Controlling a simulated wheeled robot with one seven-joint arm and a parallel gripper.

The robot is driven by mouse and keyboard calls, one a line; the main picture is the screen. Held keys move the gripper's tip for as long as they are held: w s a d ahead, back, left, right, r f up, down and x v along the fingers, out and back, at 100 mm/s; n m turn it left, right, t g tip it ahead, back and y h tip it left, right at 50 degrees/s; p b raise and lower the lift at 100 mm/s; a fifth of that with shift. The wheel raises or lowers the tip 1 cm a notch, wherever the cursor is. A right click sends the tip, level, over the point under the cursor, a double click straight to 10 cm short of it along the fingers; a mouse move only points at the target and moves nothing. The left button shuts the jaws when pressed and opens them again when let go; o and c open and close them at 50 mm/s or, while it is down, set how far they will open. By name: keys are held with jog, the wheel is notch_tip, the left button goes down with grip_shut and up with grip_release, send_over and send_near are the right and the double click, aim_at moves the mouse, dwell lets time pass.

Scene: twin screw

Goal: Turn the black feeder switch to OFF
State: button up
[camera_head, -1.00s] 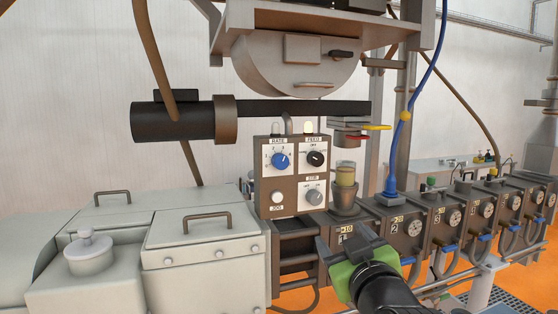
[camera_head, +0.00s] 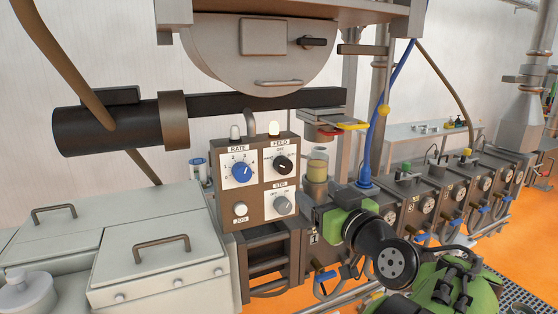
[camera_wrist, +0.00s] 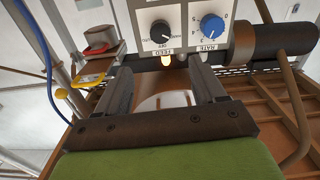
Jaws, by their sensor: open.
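The black feeder switch (camera_head: 283,164) is a round knob on the upper right of the control panel (camera_head: 230,205), under a FEED label. It also shows in the wrist view (camera_wrist: 162,33), where the panel appears upside down. Its exact setting is too small to read.
A blue RATE knob (camera_head: 242,171), a grey STIR knob (camera_head: 283,206) and a white JOG button (camera_head: 240,209) sit close by. A glass cup (camera_head: 317,168) and a yellow-handled part (camera_head: 340,125) stand right of the panel. A blue hose (camera_head: 378,150) hangs farther right.

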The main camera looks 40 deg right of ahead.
aim_at(286, 168)
jog(key=p+x, duration=0.4)
jog(key=x, duration=0.9)
jog(key=shift+w+r+p, duration=0.1)
jog(key=shift+p, duration=0.25)
jog(key=shift+w+d, duration=0.15)
jog(key=shift+w, duration=0.2)
jog(key=shift+s, duration=0.1)
jog(key=c, duration=1.1)
jog(key=shift+o, duration=0.2)
jog(key=shift+f, duration=0.2)
jog(key=m+b, duration=0.2)
jog(key=m, duration=0.3)
jog(key=shift+m, duration=0.3)
jog(key=m, duration=0.5)
jog(key=shift+m, duration=0.7)
